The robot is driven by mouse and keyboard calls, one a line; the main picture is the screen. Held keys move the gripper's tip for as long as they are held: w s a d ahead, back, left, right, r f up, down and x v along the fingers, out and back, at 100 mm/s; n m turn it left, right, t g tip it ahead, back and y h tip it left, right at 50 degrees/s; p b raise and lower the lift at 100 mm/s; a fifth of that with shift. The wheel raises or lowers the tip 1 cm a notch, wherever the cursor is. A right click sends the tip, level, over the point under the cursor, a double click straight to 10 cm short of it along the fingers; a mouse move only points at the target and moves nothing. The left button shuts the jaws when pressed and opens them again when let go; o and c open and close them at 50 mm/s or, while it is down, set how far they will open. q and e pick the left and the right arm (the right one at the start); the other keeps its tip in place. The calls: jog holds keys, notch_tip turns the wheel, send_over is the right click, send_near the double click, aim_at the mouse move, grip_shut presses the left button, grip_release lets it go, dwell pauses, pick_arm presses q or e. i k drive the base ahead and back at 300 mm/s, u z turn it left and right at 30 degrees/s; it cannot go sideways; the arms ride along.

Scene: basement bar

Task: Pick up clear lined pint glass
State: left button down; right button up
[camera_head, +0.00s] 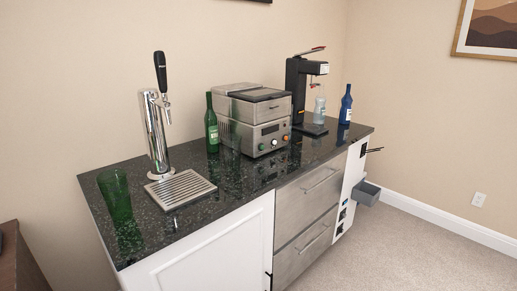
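A tall, green, see-through glass (115,194) with vertical lines stands upright on the dark speckled counter (218,200), near its left end. It is the only drinking glass that I can make out, and it looks green rather than clear. Neither of my grippers is in view.
A chrome beer tap tower (156,130) and metal drip tray (180,189) stand right of the glass. Further right are a green bottle (211,125), a steel machine (252,115), a black dispenser (296,85) and a blue bottle (346,106). The carpet (430,245) is clear.

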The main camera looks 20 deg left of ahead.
aim_at(230, 143)
jog(key=u, duration=0.55)
jog(key=i, duration=0.95)
jog(key=u, duration=0.95)
